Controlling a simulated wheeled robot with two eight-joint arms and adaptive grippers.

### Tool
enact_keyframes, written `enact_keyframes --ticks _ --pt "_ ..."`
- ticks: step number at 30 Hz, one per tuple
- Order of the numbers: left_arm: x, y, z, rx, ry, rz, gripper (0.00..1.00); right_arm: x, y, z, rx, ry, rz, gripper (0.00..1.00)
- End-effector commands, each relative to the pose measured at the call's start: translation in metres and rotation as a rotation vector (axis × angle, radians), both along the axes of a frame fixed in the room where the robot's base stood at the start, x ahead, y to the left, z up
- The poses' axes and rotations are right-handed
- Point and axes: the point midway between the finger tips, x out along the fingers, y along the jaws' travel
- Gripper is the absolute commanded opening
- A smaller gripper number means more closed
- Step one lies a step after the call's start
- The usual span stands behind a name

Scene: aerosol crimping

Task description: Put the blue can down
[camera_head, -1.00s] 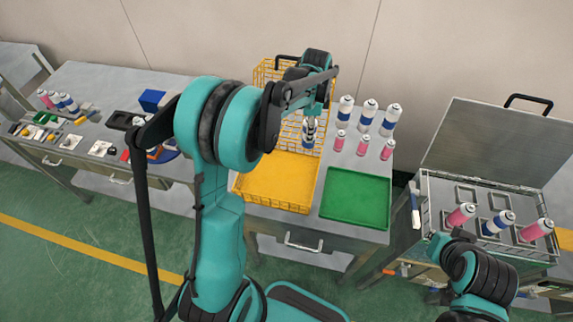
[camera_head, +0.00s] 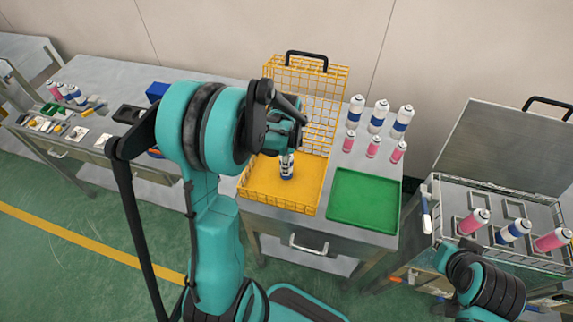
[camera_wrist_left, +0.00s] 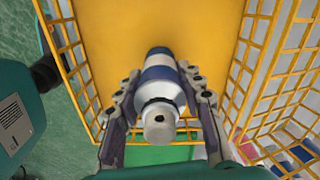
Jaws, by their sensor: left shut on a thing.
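The blue can (camera_head: 287,166), white with blue bands, is in my left gripper (camera_head: 285,152), over the yellow basket (camera_head: 297,204) in the head view. In the left wrist view the can (camera_wrist_left: 160,84) lies between the two fingers of the left gripper (camera_wrist_left: 162,108), which are shut on its sides. The basket's yellow floor (camera_wrist_left: 112,40) is behind the can. I cannot tell whether the can's base touches that floor. My right gripper is not in view; only part of the right arm shows at the lower right.
A green tray (camera_head: 364,200) lies right of the basket. Several blue-and-white and pink cans stand behind it, including a pink can (camera_head: 350,140). The basket's wire back wall (camera_head: 318,80) rises high. An open case (camera_head: 500,190) with three cans stands at the right.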

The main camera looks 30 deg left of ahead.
Motion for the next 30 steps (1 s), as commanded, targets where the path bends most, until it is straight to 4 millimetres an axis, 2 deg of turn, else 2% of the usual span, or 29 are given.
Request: enact_keyframes --ticks 1,12,13,15,25,30 --pt "0.0 0.0 -0.006 0.0 0.0 0.0 0.04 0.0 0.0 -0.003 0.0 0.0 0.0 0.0" --pt "0.0 0.0 -0.01 0.0 0.0 0.0 0.04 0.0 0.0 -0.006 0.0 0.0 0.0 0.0" --pt "0.0 0.0 -0.009 0.0 0.0 0.0 0.45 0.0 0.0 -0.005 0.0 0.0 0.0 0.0" --pt "0.0 0.0 -0.008 0.0 0.0 0.0 0.58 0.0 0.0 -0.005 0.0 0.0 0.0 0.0" --pt "0.0 0.0 -0.005 0.0 0.0 0.0 0.58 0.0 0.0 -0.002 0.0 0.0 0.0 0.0" --pt "0.0 0.0 0.017 0.0 0.0 0.0 0.58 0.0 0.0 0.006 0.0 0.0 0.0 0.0"
